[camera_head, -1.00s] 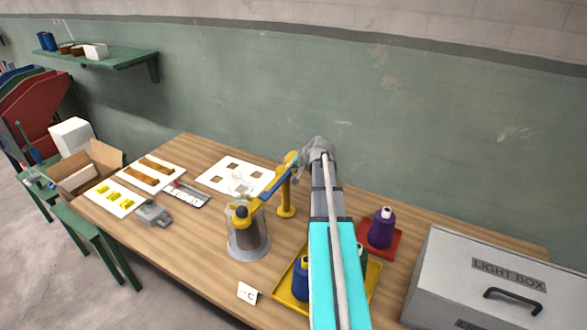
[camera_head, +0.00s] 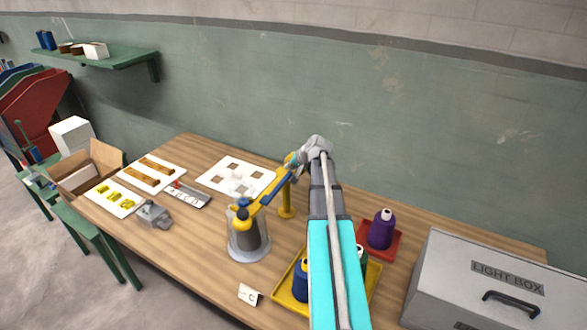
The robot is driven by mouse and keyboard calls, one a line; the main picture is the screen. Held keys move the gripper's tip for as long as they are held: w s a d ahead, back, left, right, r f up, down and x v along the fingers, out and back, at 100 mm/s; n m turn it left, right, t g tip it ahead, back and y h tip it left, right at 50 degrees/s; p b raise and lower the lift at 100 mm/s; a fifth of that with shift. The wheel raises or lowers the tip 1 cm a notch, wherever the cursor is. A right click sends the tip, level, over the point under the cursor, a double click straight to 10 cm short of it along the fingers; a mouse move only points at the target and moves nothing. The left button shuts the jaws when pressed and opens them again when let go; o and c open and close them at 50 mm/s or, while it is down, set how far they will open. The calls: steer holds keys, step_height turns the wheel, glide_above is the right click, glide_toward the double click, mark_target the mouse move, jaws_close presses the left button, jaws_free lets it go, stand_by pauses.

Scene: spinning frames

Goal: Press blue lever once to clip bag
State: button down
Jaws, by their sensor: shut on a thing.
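The blue lever (camera_head: 277,189) slants up and to the right from the yellow joint of a press (camera_head: 243,214). Its yellow section lies above a clear cylinder on a round grey base (camera_head: 249,252). My gripper (camera_head: 293,172) is at the lever's upper right end, shut on it, beside the top of a yellow post (camera_head: 286,200). The fingertips are small and partly merge with the lever in this view. A dark body shows inside the clear cylinder. I cannot make out a bag or a clip clearly.
My arm crosses a yellow tray (camera_head: 283,290) with a blue bottle (camera_head: 301,283). A purple bottle (camera_head: 381,229) stands on a red tray (camera_head: 397,247). A grey light box (camera_head: 470,285) fills the right. A "C" card (camera_head: 249,294) stands in front. White boards lie left.

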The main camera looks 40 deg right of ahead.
steer(key=shift+a+r, duration=0.2)
steer(key=shift+a, duration=0.1)
steer(key=shift+d+r+p, duration=0.3)
steer(key=shift+r+p, duration=0.3)
steer(key=shift+p, duration=0.1)
steer(key=r+p, duration=0.3)
steer(key=shift+w+d+r+p, duration=0.2)
steer(key=shift+d+r+p, duration=0.15)
steer(key=shift+s+a, duration=0.1)
stand_by(0.5)
